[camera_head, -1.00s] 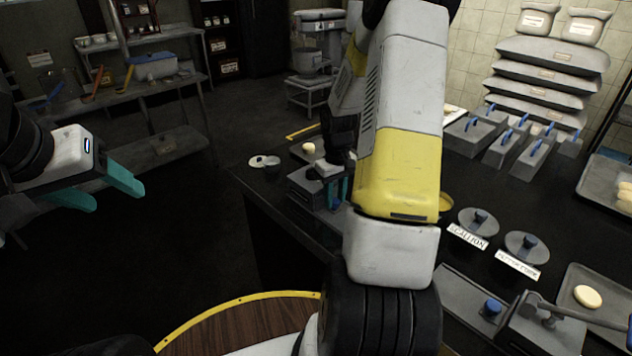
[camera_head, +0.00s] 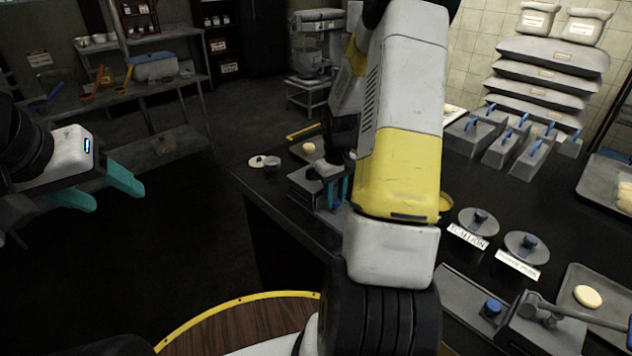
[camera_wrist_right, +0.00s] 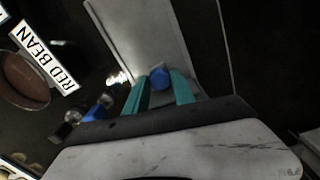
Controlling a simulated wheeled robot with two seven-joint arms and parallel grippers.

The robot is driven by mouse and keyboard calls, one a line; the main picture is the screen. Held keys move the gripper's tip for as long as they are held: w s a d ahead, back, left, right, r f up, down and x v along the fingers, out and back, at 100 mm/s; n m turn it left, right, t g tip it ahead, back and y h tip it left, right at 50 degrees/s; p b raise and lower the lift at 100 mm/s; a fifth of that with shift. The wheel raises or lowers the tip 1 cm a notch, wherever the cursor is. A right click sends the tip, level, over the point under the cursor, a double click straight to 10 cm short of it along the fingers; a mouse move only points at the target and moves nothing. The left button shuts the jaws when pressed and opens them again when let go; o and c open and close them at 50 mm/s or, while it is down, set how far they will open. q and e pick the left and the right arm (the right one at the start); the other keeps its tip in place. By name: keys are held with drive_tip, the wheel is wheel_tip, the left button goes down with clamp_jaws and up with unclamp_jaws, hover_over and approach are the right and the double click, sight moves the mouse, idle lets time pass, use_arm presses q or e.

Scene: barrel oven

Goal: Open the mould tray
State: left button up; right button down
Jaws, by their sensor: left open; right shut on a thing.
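The grey metal mould tray (camera_head: 305,187) lies at the counter's left edge, partly hidden behind my right arm. In the right wrist view a long grey plate (camera_wrist_right: 140,32) of it with a blue knob (camera_wrist_right: 159,78) shows. My right gripper (camera_head: 337,190) has its teal fingers down at the tray. In the wrist view these fingers (camera_wrist_right: 160,92) are shut on the blue knob, one on each side. Whether the plate is lifted cannot be told. My left gripper (camera_head: 108,190) is open and empty over the dark floor, well left of the counter.
Round lids (camera_head: 478,221) with labels stand on the dark counter. A second metal mould (camera_head: 545,325) with a lever and a tray with a pale dough piece (camera_head: 587,296) are at the lower right. Grey boxes with blue handles (camera_head: 470,137) stand behind. A red bean bowl (camera_wrist_right: 24,82) is near the right gripper.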

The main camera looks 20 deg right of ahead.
idle(0.5)
drive_tip(key=s+d, duration=0.1)
drive_tip(key=s, duration=0.2)
drive_tip(key=s+d, duration=0.2)
drive_tip(key=s, duration=0.2)
drive_tip(key=s+d, duration=0.1)
drive_tip(key=s, duration=0.2)
drive_tip(key=shift+s+d, duration=0.25)
drive_tip(key=shift+s, duration=0.05)
drive_tip(key=c, duration=1.1)
unclamp_jaws()
drive_tip(key=shift+o, duration=0.2)
wheel_tip(320, 180, up, 8)
drive_tip(key=shift+a, duration=0.1)
